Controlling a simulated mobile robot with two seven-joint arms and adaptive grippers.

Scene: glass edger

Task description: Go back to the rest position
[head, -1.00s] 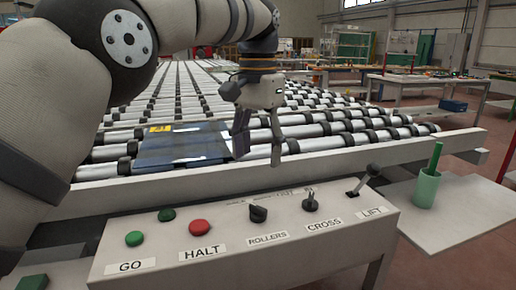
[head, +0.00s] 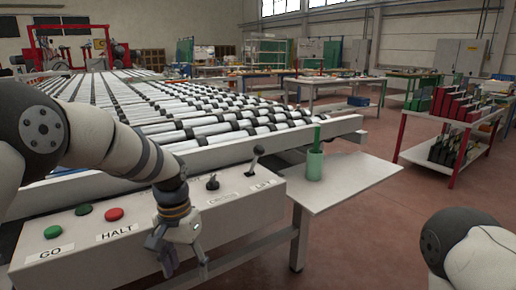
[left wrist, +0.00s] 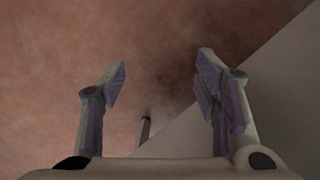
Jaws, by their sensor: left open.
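My left gripper (head: 186,262) hangs in front of the control panel (head: 70,263) in the head view, fingers pointing down. It covers the panel's middle, where the ROLLERS knob stood in view before. In the left wrist view its two fingers (left wrist: 160,90) are apart, with nothing between them but reddish floor and a pale surface at the right. Part of my right arm shows at the lower right of the head view; its gripper is out of frame.
The panel carries a green GO button (head: 53,232), a red HALT button (head: 114,214) and the LIFT lever (head: 254,160). A green cup (head: 314,165) stands on a side shelf (head: 350,182). The roller conveyor (head: 200,125) lies behind. Open floor is at the right.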

